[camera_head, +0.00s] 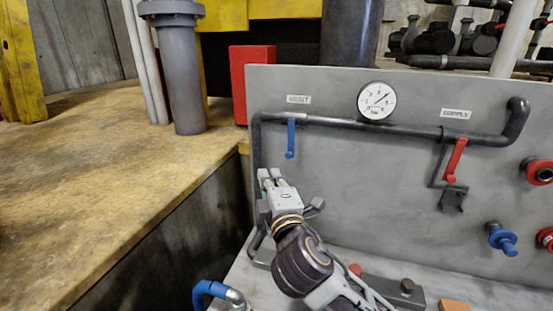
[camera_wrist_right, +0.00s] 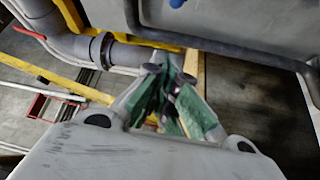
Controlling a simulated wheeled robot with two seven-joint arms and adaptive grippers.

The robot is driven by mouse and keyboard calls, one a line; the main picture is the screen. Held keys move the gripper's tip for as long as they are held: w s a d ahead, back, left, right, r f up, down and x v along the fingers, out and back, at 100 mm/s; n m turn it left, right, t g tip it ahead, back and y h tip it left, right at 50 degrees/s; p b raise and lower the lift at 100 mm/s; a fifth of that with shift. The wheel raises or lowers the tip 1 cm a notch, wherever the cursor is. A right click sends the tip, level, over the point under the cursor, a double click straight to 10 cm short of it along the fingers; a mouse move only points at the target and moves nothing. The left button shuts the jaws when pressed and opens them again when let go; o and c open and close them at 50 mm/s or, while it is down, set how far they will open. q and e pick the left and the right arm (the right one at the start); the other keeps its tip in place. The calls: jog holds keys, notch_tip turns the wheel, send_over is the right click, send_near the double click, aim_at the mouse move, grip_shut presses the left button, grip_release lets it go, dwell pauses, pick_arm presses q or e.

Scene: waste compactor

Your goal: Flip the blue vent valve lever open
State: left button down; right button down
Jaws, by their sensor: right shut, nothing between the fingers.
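The blue vent lever (camera_head: 291,139) hangs straight down from the dark pipe on the grey panel, under a small label at the panel's left. My right gripper (camera_head: 269,174) is just below and left of the lever's lower end in the head view, shut and empty. No contact with the lever shows. In the right wrist view, the closed green-padded fingers (camera_wrist_right: 166,85) are at the middle, and a small blue piece (camera_wrist_right: 177,3), probably the lever's tip, shows at the top edge. My left gripper is out of view.
A red lever (camera_head: 455,160) hangs under the supply label on the right. A pressure gauge (camera_head: 377,100) sits above the pipe (camera_head: 400,131). Blue and red round fittings stick out at the far right. A red box (camera_head: 250,82) stands behind the panel's left edge.

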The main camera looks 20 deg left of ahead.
aim_at(290, 141)
jog(key=shift+w, duration=0.1)
jog(key=w+a+p, duration=0.1)
jog(key=w+p, duration=0.2)
jog(key=w, duration=0.6)
jog(key=shift+r, duration=0.15)
dwell(1.0)
jog(key=shift+w, duration=0.1)
jog(key=shift+w, duration=0.15)
dwell(0.4)
